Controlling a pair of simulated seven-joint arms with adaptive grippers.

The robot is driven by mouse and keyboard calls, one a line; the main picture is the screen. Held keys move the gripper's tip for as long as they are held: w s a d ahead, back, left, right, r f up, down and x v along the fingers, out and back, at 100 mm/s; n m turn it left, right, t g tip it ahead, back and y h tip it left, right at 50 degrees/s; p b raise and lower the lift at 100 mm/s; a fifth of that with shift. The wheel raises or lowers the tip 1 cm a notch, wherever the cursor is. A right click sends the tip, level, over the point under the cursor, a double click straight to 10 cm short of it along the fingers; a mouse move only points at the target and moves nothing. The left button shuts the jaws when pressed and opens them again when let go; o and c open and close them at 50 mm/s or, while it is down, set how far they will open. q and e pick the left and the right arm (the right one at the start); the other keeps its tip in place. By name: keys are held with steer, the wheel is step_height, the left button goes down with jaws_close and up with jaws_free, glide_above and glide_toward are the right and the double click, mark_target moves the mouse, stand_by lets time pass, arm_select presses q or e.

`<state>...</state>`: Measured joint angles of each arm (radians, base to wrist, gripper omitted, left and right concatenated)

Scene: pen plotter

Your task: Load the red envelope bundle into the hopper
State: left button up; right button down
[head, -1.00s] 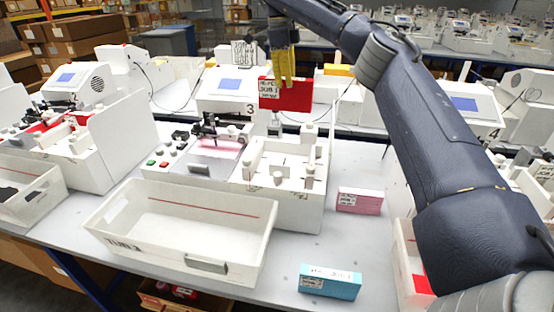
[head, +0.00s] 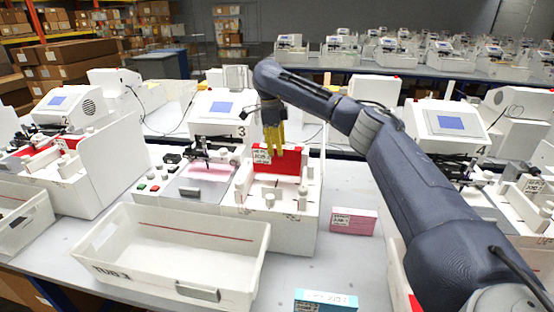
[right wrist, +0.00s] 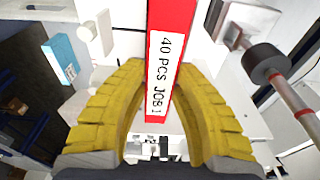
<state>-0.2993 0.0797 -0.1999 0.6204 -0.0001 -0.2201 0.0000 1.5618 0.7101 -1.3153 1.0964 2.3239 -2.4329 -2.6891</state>
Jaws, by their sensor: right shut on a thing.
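The red envelope bundle (head: 287,166) with a white label is upright at the back of the white hopper (head: 285,234) on machine 3. Its lower part is down among the hopper's posts; I cannot tell whether it touches the floor. My right gripper (head: 274,147) reaches down from above with yellow fingers shut on the bundle's top. In the right wrist view, the bundle (right wrist: 171,30) stands between the two fingers (right wrist: 165,120), its label reading "40 PCS JOB". My left gripper is not in view.
A white tub (head: 170,235) marked TUB 3 stands empty in front of the machine. A pink bundle (head: 353,221) and a blue bundle (head: 326,301) lie on the table to the right. A screen unit (head: 222,108) marked 3 stands behind.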

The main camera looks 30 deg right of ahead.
mark_target(277, 158)
steer(key=shift+f, duration=2.05)
steer(key=shift+f, duration=0.15)
steer(key=c, duration=1.2)
jaws_free()
steer(key=r, duration=0.8)
steer(key=w+a+r, duration=0.1)
steer(key=r, duration=0.3)
steer(key=shift+a, duration=0.1)
